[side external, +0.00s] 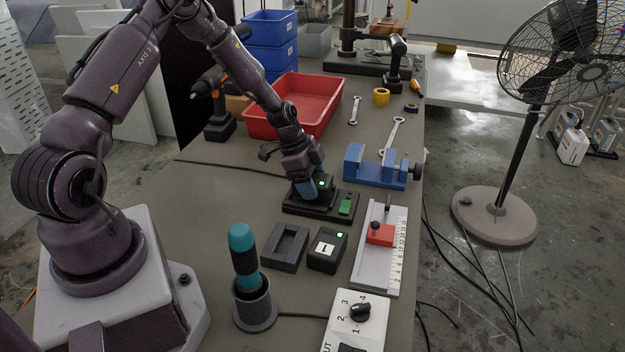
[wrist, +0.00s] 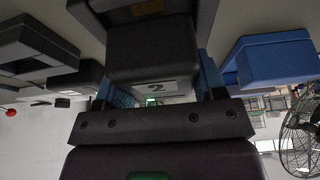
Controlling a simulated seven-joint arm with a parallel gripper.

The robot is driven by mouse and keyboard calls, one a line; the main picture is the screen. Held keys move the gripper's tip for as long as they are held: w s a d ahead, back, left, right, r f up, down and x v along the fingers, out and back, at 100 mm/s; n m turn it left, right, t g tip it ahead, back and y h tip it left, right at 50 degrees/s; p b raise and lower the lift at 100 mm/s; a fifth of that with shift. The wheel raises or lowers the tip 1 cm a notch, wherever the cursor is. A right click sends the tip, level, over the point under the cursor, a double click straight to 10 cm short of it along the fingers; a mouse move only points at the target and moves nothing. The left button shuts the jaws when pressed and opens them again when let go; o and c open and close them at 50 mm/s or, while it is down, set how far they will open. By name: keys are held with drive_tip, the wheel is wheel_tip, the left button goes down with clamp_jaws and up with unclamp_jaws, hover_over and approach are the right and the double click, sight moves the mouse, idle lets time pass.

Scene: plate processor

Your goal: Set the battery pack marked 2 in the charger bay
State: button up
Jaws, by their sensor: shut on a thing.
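The battery pack marked 2 (wrist: 152,55) is a black block with a pale label, held between my gripper's blue fingers in the wrist view. My gripper (side external: 307,190) is shut on it, over the left part of the black charger (side external: 325,212). The pack stands upright at the charger bay; I cannot tell whether it is fully seated. A green light shows near the pack's top, and a green patch (side external: 345,207) shows on the charger's right part. Another black pack, marked 1 (side external: 327,250), stands in front with a green light.
An empty black holder (side external: 286,246) is left of pack 1. A blue vise (side external: 376,168) stands close right of the charger. A slide with a red block (side external: 380,235), a teal-handled tool in a cup (side external: 254,307) and a dial box (side external: 356,318) are nearer. A red bin (side external: 297,104) is behind.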

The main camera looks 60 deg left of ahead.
drive_tip(key=shift+f, duration=0.4)
idle(0.5)
drive_tip(key=o, duration=1.4)
drive_tip(key=shift+c, duration=0.2)
drive_tip(key=shift+r, duration=0.1)
drive_tip(key=shift+r, duration=3.9)
